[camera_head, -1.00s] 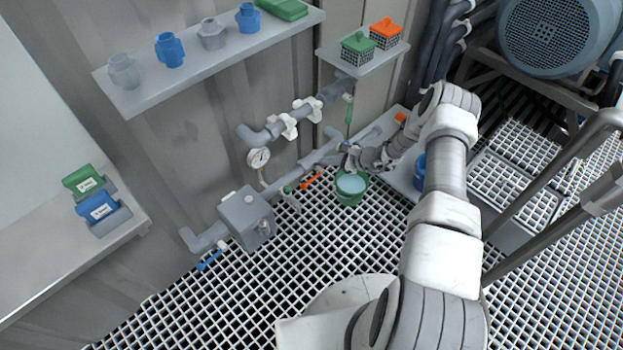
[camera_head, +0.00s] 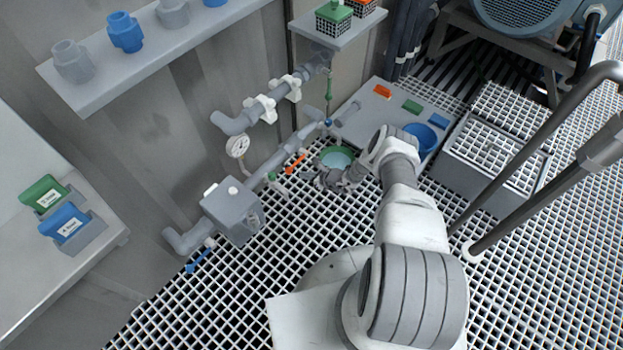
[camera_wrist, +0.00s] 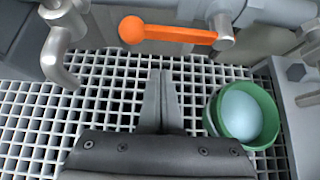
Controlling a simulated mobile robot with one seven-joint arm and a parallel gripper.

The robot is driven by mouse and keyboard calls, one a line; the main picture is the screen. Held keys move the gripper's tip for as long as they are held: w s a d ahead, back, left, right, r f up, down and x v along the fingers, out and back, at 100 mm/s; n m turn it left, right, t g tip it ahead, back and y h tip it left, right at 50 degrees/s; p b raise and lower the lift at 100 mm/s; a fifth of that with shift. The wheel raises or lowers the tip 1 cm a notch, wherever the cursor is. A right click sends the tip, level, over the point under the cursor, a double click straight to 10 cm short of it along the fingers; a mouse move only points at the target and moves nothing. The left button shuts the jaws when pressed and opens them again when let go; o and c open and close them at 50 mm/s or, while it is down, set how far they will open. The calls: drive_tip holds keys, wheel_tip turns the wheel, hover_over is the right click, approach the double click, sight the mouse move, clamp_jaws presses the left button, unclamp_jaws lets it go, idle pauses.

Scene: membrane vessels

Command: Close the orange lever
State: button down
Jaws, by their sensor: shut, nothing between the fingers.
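The orange lever (camera_wrist: 175,34) shows at the top of the wrist view. It has a ball end at the left and joins a metal stem on a grey pipe at the right. It lies about level across that picture. In the head view the lever (camera_head: 295,163) is small, on the low pipe by the wall. My gripper (camera_wrist: 160,75) is shut and empty, with its fingertips a little below the lever in the wrist view and apart from it. In the head view my gripper (camera_head: 325,181) is partly hidden by my wrist, near the green bucket.
A green bucket (camera_wrist: 272,110) with pale liquid stands on the grating right of my fingers. A metal spout (camera_wrist: 58,50) hangs at the left. A grey box (camera_head: 230,210) and a blue lever (camera_head: 200,258) are further left along the pipe. Open grating lies below.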

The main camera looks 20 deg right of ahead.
sight(297, 162)
drive_tip(key=shift+w+a+r, duration=0.85)
drive_tip(key=shift+w+r, duration=0.05)
drive_tip(key=shift+w, duration=0.25)
